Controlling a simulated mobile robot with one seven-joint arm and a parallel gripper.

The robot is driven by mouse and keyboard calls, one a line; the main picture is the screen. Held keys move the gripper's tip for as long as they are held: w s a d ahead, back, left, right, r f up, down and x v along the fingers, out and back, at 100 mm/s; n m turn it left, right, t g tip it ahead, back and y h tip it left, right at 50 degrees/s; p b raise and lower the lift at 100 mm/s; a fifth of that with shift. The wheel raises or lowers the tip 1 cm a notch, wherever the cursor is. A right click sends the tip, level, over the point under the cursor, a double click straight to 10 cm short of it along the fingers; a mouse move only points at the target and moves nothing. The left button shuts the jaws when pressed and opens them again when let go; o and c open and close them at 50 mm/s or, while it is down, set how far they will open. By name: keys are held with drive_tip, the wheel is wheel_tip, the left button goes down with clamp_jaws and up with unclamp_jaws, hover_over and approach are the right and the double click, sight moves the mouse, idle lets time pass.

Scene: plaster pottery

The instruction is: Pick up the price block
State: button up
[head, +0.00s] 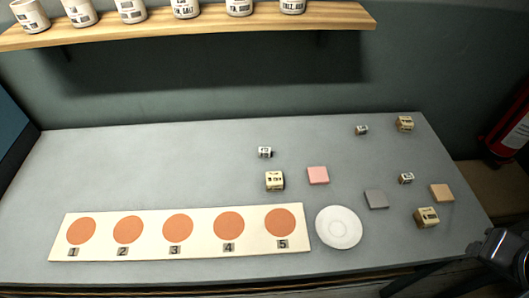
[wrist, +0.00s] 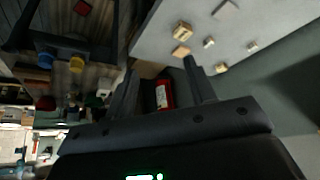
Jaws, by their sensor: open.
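Several small labelled blocks stand on the grey table; their print is too small to read, so I cannot tell which is the price block. Larger cream blocks are a left one (head: 275,181), a back right one (head: 404,124) and a front right one (head: 427,217). Smaller whitish blocks are a left one (head: 264,152), a back one (head: 361,130) and a right one (head: 406,178). In the wrist view, my gripper (wrist: 160,64) is open and empty, off the table's edge, with cream blocks (wrist: 182,29) beyond its fingers.
Pink (head: 318,175), grey (head: 376,199) and tan (head: 442,193) tiles lie among the blocks. A white plate (head: 339,227) sits right of a numbered board (head: 150,249) with orange discs. A shelf (head: 190,26) holds jars above. A red extinguisher (head: 515,130) stands right. The table's back left is clear.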

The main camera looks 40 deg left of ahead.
drive_tip(key=shift+o, duration=1.1)
